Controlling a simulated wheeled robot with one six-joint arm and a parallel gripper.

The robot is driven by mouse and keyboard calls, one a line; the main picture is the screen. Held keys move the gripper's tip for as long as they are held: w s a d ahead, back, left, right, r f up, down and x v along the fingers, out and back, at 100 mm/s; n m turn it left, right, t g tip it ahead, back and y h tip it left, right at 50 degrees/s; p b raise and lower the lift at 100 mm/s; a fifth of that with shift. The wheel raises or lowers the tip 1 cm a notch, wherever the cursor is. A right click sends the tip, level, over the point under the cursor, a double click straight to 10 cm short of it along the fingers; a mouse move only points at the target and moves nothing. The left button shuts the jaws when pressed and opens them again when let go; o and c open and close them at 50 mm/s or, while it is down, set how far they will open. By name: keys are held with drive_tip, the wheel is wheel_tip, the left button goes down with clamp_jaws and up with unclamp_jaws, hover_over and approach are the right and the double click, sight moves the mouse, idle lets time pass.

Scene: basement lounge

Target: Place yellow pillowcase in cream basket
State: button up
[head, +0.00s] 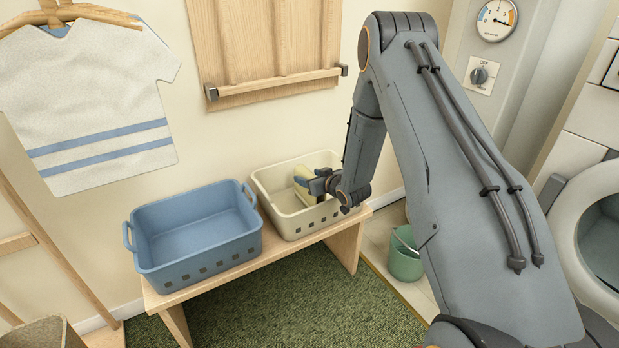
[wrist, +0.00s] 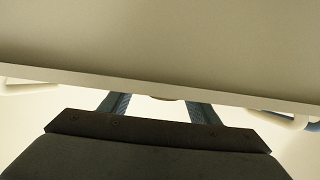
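The cream basket (head: 283,227) stands at the right end of a wooden bench. A pale yellow thing, likely the yellow pillowcase (head: 303,173), shows inside it; its full shape is hidden by my gripper. My gripper (head: 306,179) reaches into the basket from the right, beside the yellow thing. In the wrist view a broad cream surface, apparently the basket wall (wrist: 160,45), fills the top and hides the fingertips. The two blue fingers of my gripper (wrist: 160,105) stand well apart there, with no cloth visible between them.
An empty blue basket (head: 195,232) stands left of the cream one on the bench (head: 268,262). A green bucket (head: 405,263) is on the floor at right, near a white washing machine (head: 596,185). A striped shirt (head: 95,120) hangs on the left. Green carpet lies in front.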

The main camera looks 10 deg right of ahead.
drive_tip(key=shift+r, duration=0.2)
drive_tip(key=p+v, duration=0.2)
drive_tip(key=v, duration=1)
drive_tip(key=s+a+r+g+h, duration=0.45)
drive_tip(key=s+r, duration=0.45)
drive_tip(key=r, duration=0.3)
drive_tip(key=s+a+r+g, duration=0.2)
drive_tip(key=s+r, duration=0.1)
drive_tip(key=s, duration=0.7)
drive_tip(key=s+a+r+g, duration=0.3)
drive_tip(key=s, duration=0.7)
drive_tip(key=s+a+r+m+g, duration=0.1)
drive_tip(key=s+a+r+g, duration=0.2)
drive_tip(key=s, duration=0.7)
drive_tip(key=shift+s+r+y, duration=0.2)
drive_tip(key=shift+y, duration=0.25)
